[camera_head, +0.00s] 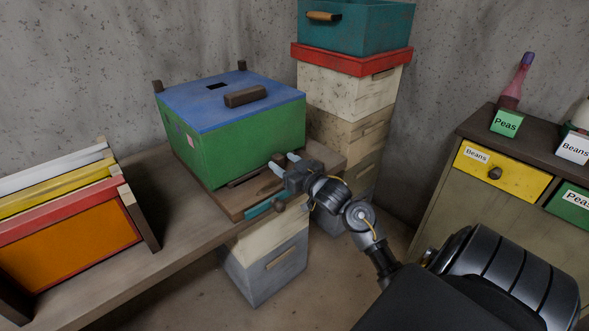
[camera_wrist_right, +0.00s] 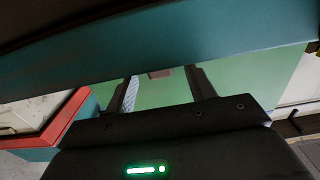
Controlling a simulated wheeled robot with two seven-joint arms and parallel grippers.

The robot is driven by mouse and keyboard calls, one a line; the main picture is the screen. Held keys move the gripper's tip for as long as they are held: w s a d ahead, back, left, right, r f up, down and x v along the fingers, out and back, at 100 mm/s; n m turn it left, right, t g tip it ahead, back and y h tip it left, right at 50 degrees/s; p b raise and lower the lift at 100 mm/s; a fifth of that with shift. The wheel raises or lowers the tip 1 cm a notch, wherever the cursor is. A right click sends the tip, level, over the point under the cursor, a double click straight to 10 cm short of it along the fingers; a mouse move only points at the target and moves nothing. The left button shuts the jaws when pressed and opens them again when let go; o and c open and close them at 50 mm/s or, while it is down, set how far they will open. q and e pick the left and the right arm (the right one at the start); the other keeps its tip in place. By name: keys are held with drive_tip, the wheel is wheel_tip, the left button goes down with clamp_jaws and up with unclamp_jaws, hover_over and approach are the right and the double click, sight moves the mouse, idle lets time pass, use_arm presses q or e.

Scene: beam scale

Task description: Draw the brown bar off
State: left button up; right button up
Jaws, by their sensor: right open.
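A green box (camera_head: 250,143) with a blue lid (camera_head: 205,100) stands on a wooden base board on the bench. A dark brown bar (camera_head: 246,97) lies on the lid. Another narrow brown bar (camera_head: 247,178) lies low along the front of the green box. My right gripper (camera_head: 283,161) is open by the right end of this low bar; I cannot tell whether they touch. In the right wrist view its fingers (camera_wrist_right: 165,88) are apart before a green surface, with a small brown piece (camera_wrist_right: 160,73) between them. My left gripper is out of view.
Stacked pale boxes with a red rim (camera_head: 350,58) and a teal crate (camera_head: 375,25) stand behind. A rack of coloured frames (camera_head: 75,215) is at left. A cabinet with a yellow drawer (camera_head: 520,178) is at right. The bench (camera_head: 175,225) is bare between rack and green box.

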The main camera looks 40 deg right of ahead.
drive_tip(key=shift+w, duration=0.55)
drive_tip(key=c, duration=1.1)
drive_tip(key=shift+s, duration=0.1)
